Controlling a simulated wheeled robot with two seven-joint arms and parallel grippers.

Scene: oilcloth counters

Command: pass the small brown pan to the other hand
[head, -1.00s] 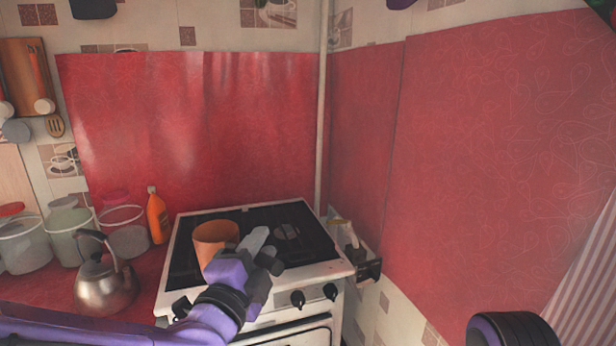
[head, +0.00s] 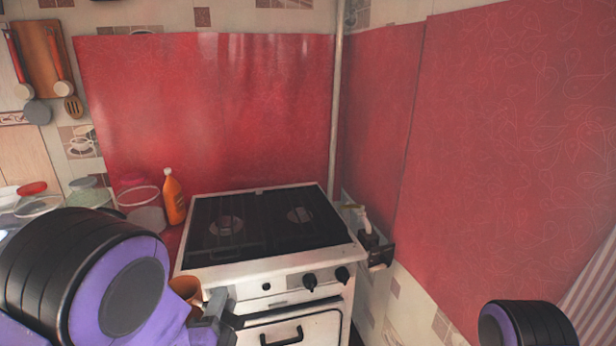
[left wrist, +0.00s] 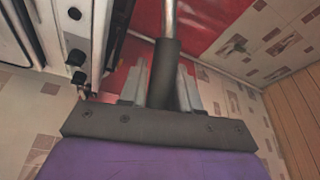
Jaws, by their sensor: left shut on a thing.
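The small brown pan (head: 187,290) shows in the head view low in front of the stove, partly hidden by my left arm. My left gripper (head: 220,318) is beside it at the bottom of the picture. In the left wrist view its fingers (left wrist: 162,88) are shut on the pan's dark handle (left wrist: 165,65), with a metal shaft running on from it. The pan's bowl is not seen in that view. My right gripper is not in view; only a dark rounded part of my right arm shows at the bottom right of the head view.
The white stove (head: 270,268) stands behind the pan with its dark top bare. An orange bottle (head: 174,200) and several jars stand on the counter to its left. A red-covered wall (head: 500,160) rises on the right.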

